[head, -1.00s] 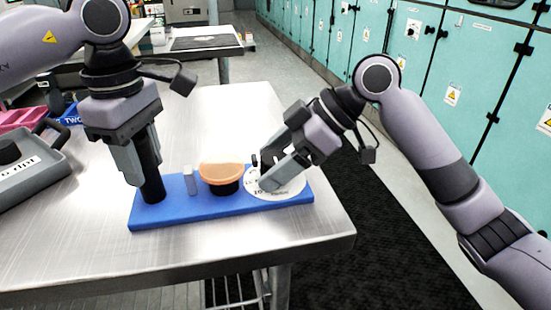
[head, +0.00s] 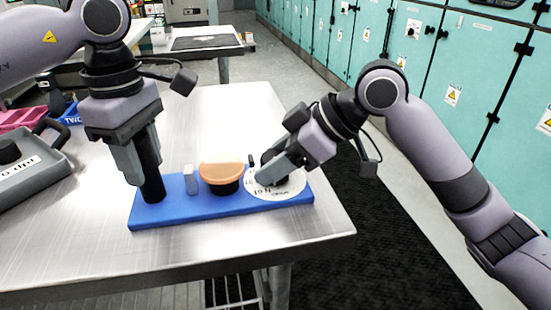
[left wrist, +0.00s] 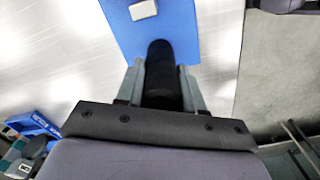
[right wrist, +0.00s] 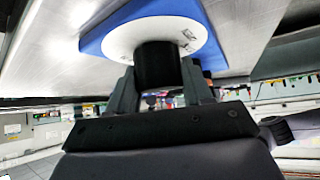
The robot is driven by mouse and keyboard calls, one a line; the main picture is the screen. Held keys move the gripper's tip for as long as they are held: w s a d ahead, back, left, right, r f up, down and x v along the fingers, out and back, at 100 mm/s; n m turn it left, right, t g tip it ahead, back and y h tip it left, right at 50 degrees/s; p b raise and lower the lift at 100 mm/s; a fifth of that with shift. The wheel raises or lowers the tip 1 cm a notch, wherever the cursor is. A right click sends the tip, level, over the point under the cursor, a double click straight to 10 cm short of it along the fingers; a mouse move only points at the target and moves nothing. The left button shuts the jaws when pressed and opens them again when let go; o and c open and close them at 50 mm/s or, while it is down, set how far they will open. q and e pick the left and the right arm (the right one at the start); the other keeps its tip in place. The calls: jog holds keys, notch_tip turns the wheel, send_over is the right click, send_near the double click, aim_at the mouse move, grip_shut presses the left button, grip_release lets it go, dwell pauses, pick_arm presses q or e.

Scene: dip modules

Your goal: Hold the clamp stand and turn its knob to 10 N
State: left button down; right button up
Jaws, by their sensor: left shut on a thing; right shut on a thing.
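The clamp stand has a blue base (head: 215,208) lying on the metal table, with a black upright post (head: 150,170) at its left end. My left gripper (head: 142,168) is shut on that post, which also shows between its fingers in the left wrist view (left wrist: 160,65). A white marked dial (head: 285,192) lies at the base's right end. My right gripper (head: 268,177) is shut on the black knob above it; the knob (right wrist: 157,65) shows in the right wrist view. An orange-topped black cup (head: 222,175) and a small pale block (head: 190,180) stand between the grippers. The dial's markings are too small to read surely.
A grey case (head: 30,180) with a handle and a label sits at the left, with pink and blue bins (head: 20,118) behind it. The table (head: 230,110) is clear behind the stand. Its right edge is close to the base.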

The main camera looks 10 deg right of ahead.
jog(key=m+t+h, duration=0.1)
jog(key=m, duration=0.2)
jog(key=m+t+h, duration=0.2)
jog(key=shift+m, duration=0.4)
jog(key=shift+t, duration=0.4)
jog(key=o, duration=1)
